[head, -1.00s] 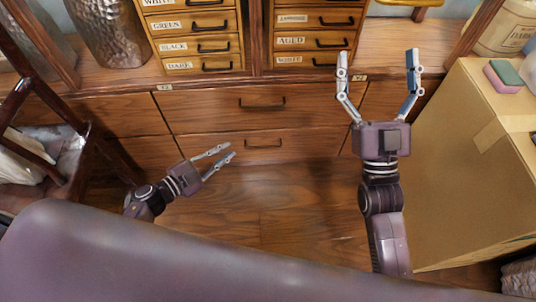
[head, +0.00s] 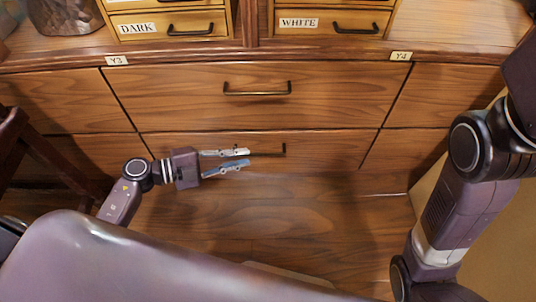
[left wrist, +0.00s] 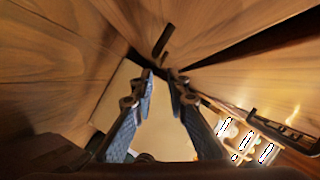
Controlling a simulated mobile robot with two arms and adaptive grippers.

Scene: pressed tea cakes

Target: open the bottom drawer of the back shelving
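The bottom drawer (head: 335,146) is the lower wide wooden front in the middle of the back shelving, and looks shut. Its dark bar handle (head: 272,154) shows in the head view, partly covered by my left gripper (head: 246,158). That gripper points right along the drawer front, with its fingertips close to the handle. In the left wrist view its two fingers (left wrist: 160,76) are apart with nothing between them, and a dark bar (left wrist: 163,41), likely the handle, lies just beyond the tips. I cannot tell whether they touch. My right gripper is out of view.
Above is another wide drawer (head: 215,98) with a handle, then a ledge with small labelled drawers (head: 335,23). A dark wooden frame (head: 40,150) stands at left. A cardboard box (head: 490,245) is at right, behind my right arm.

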